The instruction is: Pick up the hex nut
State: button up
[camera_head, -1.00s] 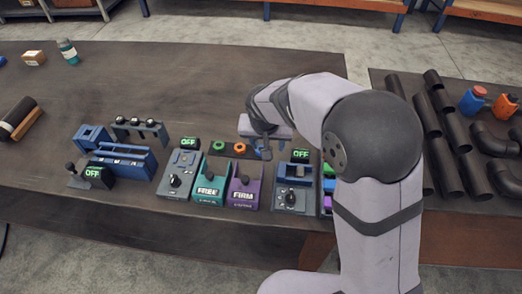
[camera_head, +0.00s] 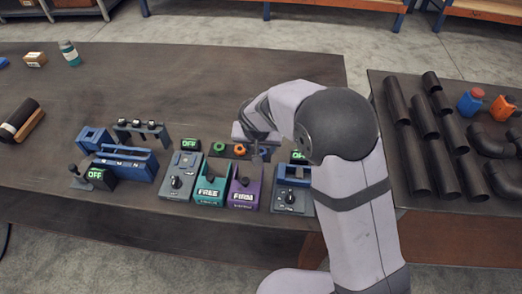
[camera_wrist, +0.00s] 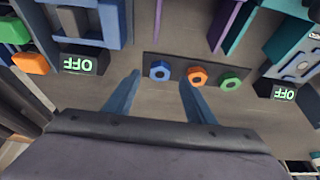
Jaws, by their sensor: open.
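Three coloured hex nuts sit in a row on a dark plate (camera_wrist: 176,66): blue (camera_wrist: 160,71), orange (camera_wrist: 197,76) and green (camera_wrist: 230,82). In the head view the green nut (camera_head: 219,147) and orange nut (camera_head: 240,149) show, and the blue one is partly hidden near my gripper. My gripper (camera_wrist: 158,84) is open and empty. Its two blue fingers reach toward the row, with the blue nut between their tips in the wrist view and the orange nut by the right finger. The height of the fingers above the nuts is hard to tell.
Several black pipes (camera_head: 407,150) lie on the right table. The table behind the plate is clear.

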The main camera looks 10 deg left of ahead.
aim_at(261, 151)
jog(key=shift+p+x, duration=0.45)
jog(key=shift+x, duration=1.25)
jog(key=shift+c, duration=0.6)
jog(key=c, duration=1.1)
jog(key=shift+o, duration=0.2)
jog(key=shift+r, duration=0.15)
notch_tip(261, 151, up, 10)
jog(key=b, duration=0.2)
jog(key=shift+r+p, duration=1)
jog(key=shift+r, duration=0.45)
